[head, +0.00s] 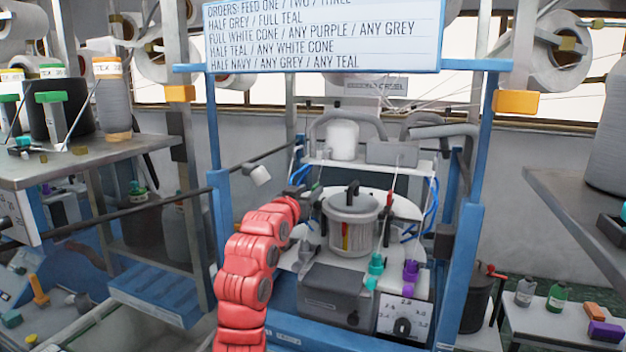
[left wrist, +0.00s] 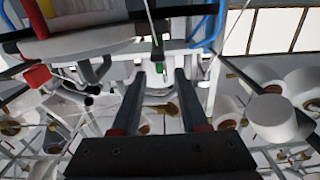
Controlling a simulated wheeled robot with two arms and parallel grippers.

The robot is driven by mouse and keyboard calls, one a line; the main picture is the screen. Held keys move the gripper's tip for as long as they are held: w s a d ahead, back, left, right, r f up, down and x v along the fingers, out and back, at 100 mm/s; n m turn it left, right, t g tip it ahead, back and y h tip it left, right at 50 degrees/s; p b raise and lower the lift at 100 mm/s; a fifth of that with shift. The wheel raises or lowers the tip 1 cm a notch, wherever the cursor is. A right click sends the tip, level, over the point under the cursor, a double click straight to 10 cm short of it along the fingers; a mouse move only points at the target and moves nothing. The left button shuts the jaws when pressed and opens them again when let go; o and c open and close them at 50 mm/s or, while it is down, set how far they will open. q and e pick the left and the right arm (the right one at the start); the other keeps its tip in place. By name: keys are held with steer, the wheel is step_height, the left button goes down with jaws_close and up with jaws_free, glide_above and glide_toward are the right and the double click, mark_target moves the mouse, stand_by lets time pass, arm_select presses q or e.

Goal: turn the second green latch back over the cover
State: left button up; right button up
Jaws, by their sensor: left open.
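My left arm comes up from below in the head view, and its dark gripper (head: 303,189) is at the left side of the white machine, left of the round pot. In the left wrist view my left gripper (left wrist: 168,72) is open with nothing between its two fingers. A small green piece (left wrist: 155,41) on a thin dark upright shows beyond the fingertips, apart from them. I cannot tell which latch it is. The grey round lid (head: 352,203) with a black handle sits on the pot; I cannot tell if it is the cover. My right gripper is out of view.
Blue posts (head: 468,225) frame the machine on both sides. A grey box (head: 336,291), a teal piece (head: 376,265) and a purple piece (head: 411,272) stand in front of the pot. A dial panel (head: 405,318) is at front right. Blue tubes (head: 433,200) run beside the machine.

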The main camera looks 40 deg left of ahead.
mark_target(313, 188)
arm_select(q)
steer(key=shift+p+x, duration=0.45)
steer(key=shift+x, duration=1.2)
jaws_close()
